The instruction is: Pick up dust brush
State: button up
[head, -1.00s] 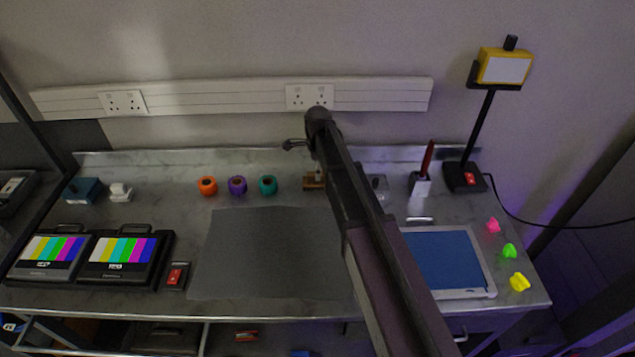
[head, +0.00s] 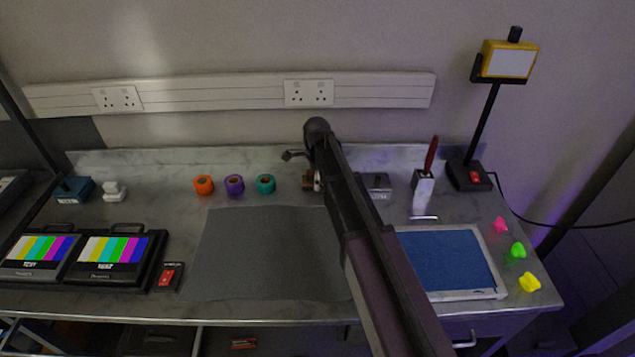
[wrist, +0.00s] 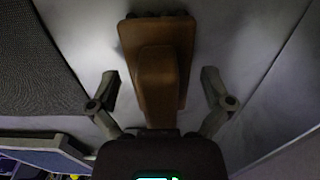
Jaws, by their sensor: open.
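The dust brush (wrist: 160,75) is a brown wooden block with a raised handle, and dark bristles show at its edges in the wrist view. It lies on the grey worktop. My gripper (wrist: 161,92) is open, with one finger on each side of the brush handle and a visible gap on both sides. In the head view my arm hides most of the brush (head: 308,181); only a brown part shows at the left of the arm, near the back of the bench.
A dark grey mat (head: 265,250) lies left of my arm. Orange (head: 203,185), purple (head: 234,184) and teal (head: 265,184) tape rolls stand left of the brush. A small grey box (head: 377,183) and a holder with a red-handled tool (head: 424,180) stand to the right.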

dwell(0.4)
jog(key=c, duration=1.1)
jog(key=shift+r, duration=0.2)
notch_tip(320, 180, up, 3)
jog(key=p, duration=0.3)
jog(key=shift+r+p, duration=0.1)
jog(key=shift+p, duration=0.2)
jog(key=s+d, duration=0.3)
jog(key=s, duration=0.1)
jog(key=s+d+r+p, duration=0.1)
jog(key=s+d, duration=0.6)
jog(key=s, duration=0.1)
jog(key=shift+d+r, duration=0.2)
jog(key=shift+d, duration=0.05)
jog(key=o, duration=0.4)
jog(key=shift+c, duration=1.3)
